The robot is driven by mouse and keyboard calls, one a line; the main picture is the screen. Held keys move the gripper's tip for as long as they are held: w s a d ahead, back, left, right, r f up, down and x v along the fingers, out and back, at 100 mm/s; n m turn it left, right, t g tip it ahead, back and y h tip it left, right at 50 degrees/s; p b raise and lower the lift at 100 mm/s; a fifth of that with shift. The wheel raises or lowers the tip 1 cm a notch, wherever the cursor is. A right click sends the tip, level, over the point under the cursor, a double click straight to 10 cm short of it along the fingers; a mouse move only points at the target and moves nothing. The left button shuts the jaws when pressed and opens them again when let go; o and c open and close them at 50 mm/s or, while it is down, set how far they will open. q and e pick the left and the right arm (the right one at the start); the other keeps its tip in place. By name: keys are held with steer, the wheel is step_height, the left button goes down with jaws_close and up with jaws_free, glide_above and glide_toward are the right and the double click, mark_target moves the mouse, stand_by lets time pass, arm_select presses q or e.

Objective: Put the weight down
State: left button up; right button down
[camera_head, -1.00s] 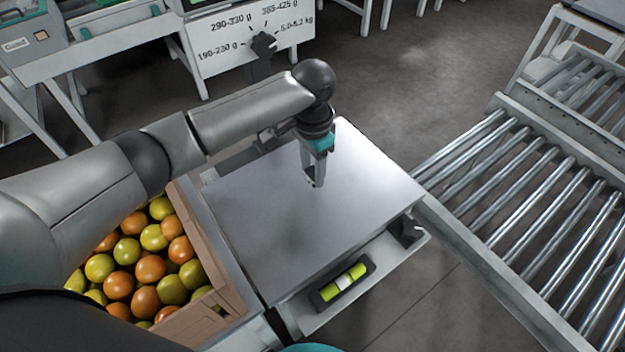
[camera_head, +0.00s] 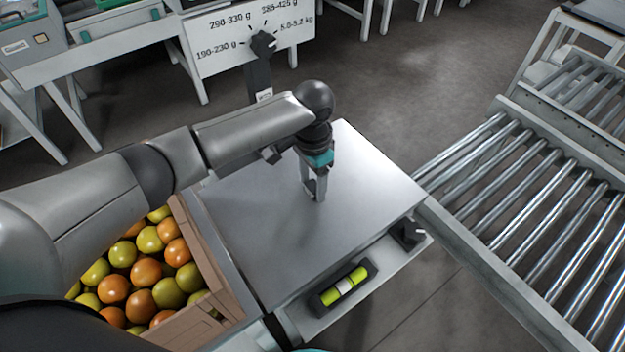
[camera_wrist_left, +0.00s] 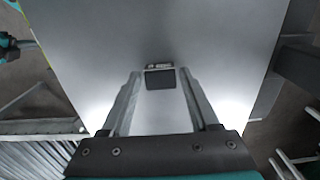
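My left gripper (camera_head: 316,196) points down over the steel plate of the scale (camera_head: 265,235), with its fingertips low, close to the plate. In the left wrist view, the small dark weight (camera_wrist_left: 160,79) sits between the fingertips of my left gripper (camera_wrist_left: 160,76), with pale lettering on its edge. The fingers appear shut on it. In the head view, the fingers mostly hide the weight, and I cannot tell whether it touches the plate. Part of my right gripper (camera_wrist_left: 8,45) shows at the left wrist view's edge; its fingers are unclear.
A crate of red and green tomatoes (camera_head: 205,262) stands left of the scale. A roller conveyor (camera_head: 530,205) runs on the right. A yellow-green level vial (camera_head: 344,286) and a dark knob (camera_head: 408,232) are on the scale's front. The plate around the gripper is clear.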

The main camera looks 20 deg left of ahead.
mark_target(313, 186)
arm_select(q)
steer(key=shift+o, duration=1)
steer(key=shift+r, duration=0.1)
steer(key=shift+r, duration=0.55)
step_height(313, 186, up, 5)
steer(key=p, duration=0.2)
steer(key=shift+r+p, duration=0.2)
steer(key=shift+p, duration=0.15)
step_height(313, 186, up, 6)
steer(key=shift+f+p, duration=0.2)
steer(key=shift+p, duration=0.75)
arm_select(e)
steer(key=s+d, duration=0.2)
steer(key=s, duration=0.4)
steer(key=shift+s+d+r, duration=0.2)
steer(key=shift+s, duration=0.05)
